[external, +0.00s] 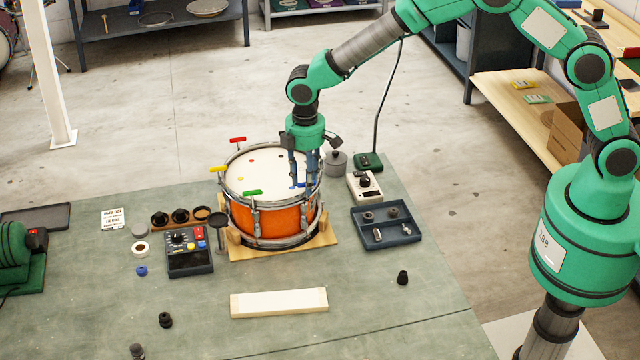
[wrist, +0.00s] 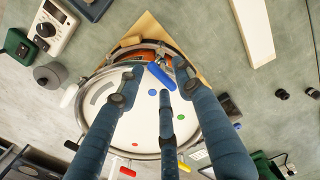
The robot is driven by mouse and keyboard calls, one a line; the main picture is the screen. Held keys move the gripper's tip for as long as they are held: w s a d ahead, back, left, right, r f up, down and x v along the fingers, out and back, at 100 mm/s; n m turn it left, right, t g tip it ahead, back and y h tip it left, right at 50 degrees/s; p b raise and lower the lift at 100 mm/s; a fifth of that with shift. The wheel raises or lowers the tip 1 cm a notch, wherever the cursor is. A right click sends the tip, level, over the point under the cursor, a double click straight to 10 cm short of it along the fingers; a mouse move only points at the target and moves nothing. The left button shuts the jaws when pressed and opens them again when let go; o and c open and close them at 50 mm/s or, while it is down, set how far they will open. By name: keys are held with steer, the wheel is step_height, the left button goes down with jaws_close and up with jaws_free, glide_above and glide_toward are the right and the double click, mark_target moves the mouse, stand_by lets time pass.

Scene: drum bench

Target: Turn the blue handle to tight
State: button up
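The orange drum (external: 268,218) sits on a wooden board, with a white head and metal rim. The blue handle (wrist: 161,76) is a short bar at the drum's rim, lying slantwise in the wrist view. Only a little of the blue handle (external: 297,186) shows in the external view, beside my fingers. My gripper (external: 305,182) points down over the drum's right side. In the wrist view my gripper (wrist: 158,80) is open, with dark-blue fingers spread on both sides of the blue handle and one below it. Whether any finger touches it, I cannot tell.
Red (external: 238,139), yellow (external: 218,169) and green (external: 252,192) handles stand around the rim. A grey pot (external: 336,161), a white meter (external: 364,187) and a parts tray (external: 386,237) are close on the right. A control box (external: 189,262) is on the left.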

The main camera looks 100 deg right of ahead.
steer(key=shift+f, duration=0.75)
jaws_close()
steer(key=shift+m, duration=0.4)
